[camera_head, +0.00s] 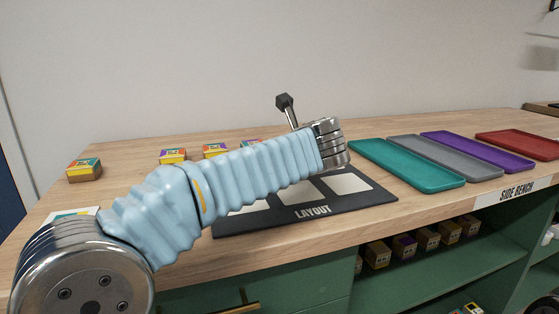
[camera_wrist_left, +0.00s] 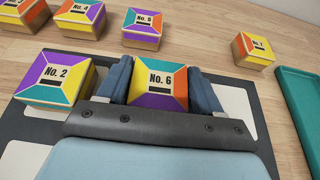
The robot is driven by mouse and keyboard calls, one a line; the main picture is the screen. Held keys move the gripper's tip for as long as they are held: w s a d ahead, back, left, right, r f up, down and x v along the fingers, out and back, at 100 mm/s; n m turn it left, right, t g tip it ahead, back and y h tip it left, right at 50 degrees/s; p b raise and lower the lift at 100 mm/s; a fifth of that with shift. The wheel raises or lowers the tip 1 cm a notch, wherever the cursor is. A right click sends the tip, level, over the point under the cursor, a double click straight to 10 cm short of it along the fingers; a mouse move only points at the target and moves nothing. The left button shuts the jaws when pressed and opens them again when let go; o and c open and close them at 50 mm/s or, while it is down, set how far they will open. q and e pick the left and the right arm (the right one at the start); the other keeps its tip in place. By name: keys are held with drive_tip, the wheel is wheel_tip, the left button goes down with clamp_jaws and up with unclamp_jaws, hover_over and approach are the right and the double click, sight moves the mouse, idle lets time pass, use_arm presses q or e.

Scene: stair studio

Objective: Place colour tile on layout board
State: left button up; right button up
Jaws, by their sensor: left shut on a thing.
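My left gripper (camera_wrist_left: 163,84) is shut on the tile block No. 6 (camera_wrist_left: 160,92), which has orange, teal, yellow and purple faces. The block is over the dark layout board (camera_wrist_left: 15,135), near its back edge; I cannot tell whether it touches the board. Tile No. 2 (camera_wrist_left: 57,74) sits on a pale cell at the board's left. In the head view the layout board (camera_head: 365,200) shows with pale cells (camera_head: 343,180), while my arm hides the gripper and the held tile. My right gripper is not in view.
Tiles No. 5 (camera_wrist_left: 143,28), No. 4 (camera_wrist_left: 80,18) and No. 1 (camera_wrist_left: 253,49) stand behind the board. A tile (camera_head: 84,169) stands far left. Teal (camera_head: 410,165), grey (camera_head: 440,155), purple (camera_head: 475,150) and red (camera_head: 520,145) trays lie right.

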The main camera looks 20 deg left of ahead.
use_arm(q)
drive_tip(key=shift+f, duration=0.4)
drive_tip(key=shift+f, duration=0.15)
drive_tip(key=o, duration=1.1)
drive_tip(key=shift+r, duration=0.25)
drive_tip(key=p+v, duration=0.1)
drive_tip(key=v, duration=1.1)
drive_tip(key=shift+d+f, duration=0.1)
